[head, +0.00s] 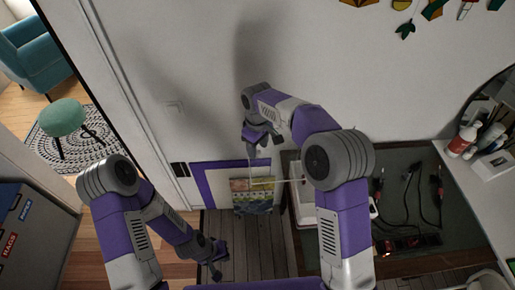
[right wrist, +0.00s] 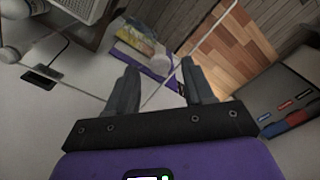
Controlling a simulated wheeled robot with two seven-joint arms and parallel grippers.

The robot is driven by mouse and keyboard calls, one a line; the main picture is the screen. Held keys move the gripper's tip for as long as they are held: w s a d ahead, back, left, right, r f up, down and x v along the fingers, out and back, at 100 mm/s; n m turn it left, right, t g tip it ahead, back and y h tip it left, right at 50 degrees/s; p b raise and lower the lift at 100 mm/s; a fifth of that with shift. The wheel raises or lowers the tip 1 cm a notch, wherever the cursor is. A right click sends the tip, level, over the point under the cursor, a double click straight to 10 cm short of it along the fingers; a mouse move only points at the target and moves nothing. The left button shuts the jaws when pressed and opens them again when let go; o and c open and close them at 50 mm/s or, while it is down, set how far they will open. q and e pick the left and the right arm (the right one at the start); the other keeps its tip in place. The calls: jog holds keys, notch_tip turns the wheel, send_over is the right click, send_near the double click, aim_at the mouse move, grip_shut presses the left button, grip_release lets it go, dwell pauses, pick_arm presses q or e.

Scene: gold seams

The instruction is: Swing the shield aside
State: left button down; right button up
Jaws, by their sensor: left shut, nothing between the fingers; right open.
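I cannot pick out the shield for certain. A thin pale rod or edge (head: 278,181) runs sideways below my right gripper in the head view. A thin pale line (right wrist: 160,88) also crosses between the fingers in the right wrist view; it may be the same thing or the edge of a clear panel. My right gripper (head: 262,146) is open near the white wall, its fingers apart in the right wrist view (right wrist: 158,72), with nothing clearly held. My left gripper (head: 217,262) is shut and empty, low over the floor.
A purple-bordered white panel (head: 206,181) and a colourful printed item (head: 252,197) are below my right gripper. A dark bench surface with cables (head: 405,190) lies to the right. Bottles (head: 462,140) stand on a white shelf at far right. A dark cabinet (head: 35,240) is at lower left.

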notch_tip(320, 180, up, 6)
jog(key=shift+r, duration=0.1)
dwell(0.6)
